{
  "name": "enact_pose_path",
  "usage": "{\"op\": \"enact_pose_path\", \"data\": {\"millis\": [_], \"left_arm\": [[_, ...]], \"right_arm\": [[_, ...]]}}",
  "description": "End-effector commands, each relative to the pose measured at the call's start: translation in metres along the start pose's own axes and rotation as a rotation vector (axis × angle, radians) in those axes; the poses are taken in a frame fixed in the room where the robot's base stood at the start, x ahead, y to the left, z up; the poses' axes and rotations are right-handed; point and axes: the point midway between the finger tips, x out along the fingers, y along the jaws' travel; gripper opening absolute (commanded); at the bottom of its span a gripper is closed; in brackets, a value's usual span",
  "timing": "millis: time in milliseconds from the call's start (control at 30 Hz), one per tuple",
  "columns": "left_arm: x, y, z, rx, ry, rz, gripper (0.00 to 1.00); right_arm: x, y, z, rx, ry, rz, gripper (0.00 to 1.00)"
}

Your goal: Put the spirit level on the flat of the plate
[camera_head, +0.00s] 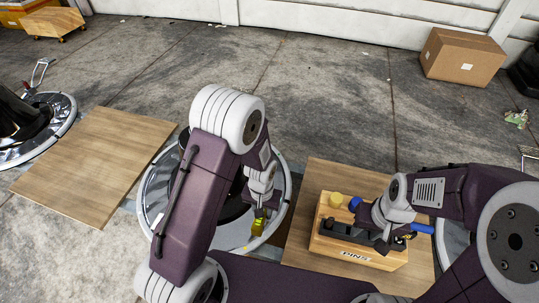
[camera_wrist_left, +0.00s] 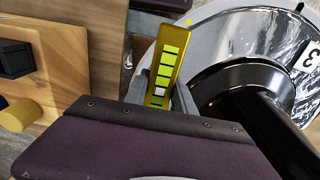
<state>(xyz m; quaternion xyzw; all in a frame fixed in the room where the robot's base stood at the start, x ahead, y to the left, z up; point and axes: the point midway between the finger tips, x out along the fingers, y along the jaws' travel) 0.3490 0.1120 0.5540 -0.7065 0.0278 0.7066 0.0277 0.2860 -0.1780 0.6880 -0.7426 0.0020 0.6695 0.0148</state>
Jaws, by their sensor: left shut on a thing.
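The spirit level (camera_head: 258,227) is a small yellow bar with bright green blocks along one face. My left gripper (camera_head: 261,209) is shut on it and holds it steeply, over the front right part of the round metal plate (camera_head: 152,195) in the head view. In the left wrist view the level (camera_wrist_left: 175,50) rises from between the fingers (camera_wrist_left: 162,98), and the plate (camera_wrist_left: 210,38) lies behind it. I cannot tell whether the level touches the plate. My left arm hides much of the plate. My right gripper (camera_head: 388,238) is at the wooden box; its fingers are unclear.
A bare board (camera_head: 100,160) lies left. A dark column (camera_wrist_left: 262,115) stands on the plate. A cardboard box (camera_head: 462,56) is farther back.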

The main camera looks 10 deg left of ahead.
Motion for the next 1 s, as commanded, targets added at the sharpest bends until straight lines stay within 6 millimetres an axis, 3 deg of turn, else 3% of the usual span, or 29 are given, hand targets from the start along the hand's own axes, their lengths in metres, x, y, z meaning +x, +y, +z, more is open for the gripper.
{"op": "enact_pose_path", "data": {"millis": [167, 267, 433, 600, 833, 1000], "left_arm": [[0.000, -0.002, -0.001, -0.006, 0.001, 0.000, 0.00], [-0.011, -0.010, -0.013, -0.038, 0.006, 0.001, 0.00], [-0.053, -0.031, -0.057, -0.113, 0.011, 0.001, 0.00], [-0.105, -0.057, -0.079, -0.159, 0.010, 0.001, 0.00], [-0.167, -0.081, -0.070, -0.156, 0.008, 0.000, 0.00], [-0.176, -0.079, -0.035, -0.092, 0.001, 0.000, 0.00]], "right_arm": [[0.000, 0.000, 0.000, 0.000, 0.000, 0.000, 0.36], [0.000, 0.000, 0.000, 0.000, 0.000, 0.000, 0.36], [0.000, 0.000, 0.000, 0.000, 0.000, 0.000, 0.36], [0.000, 0.000, 0.000, 0.000, 0.000, 0.000, 0.36], [0.000, 0.000, 0.000, 0.000, 0.000, 0.000, 0.36], [0.000, 0.000, 0.000, 0.000, 0.000, 0.000, 0.36]]}}
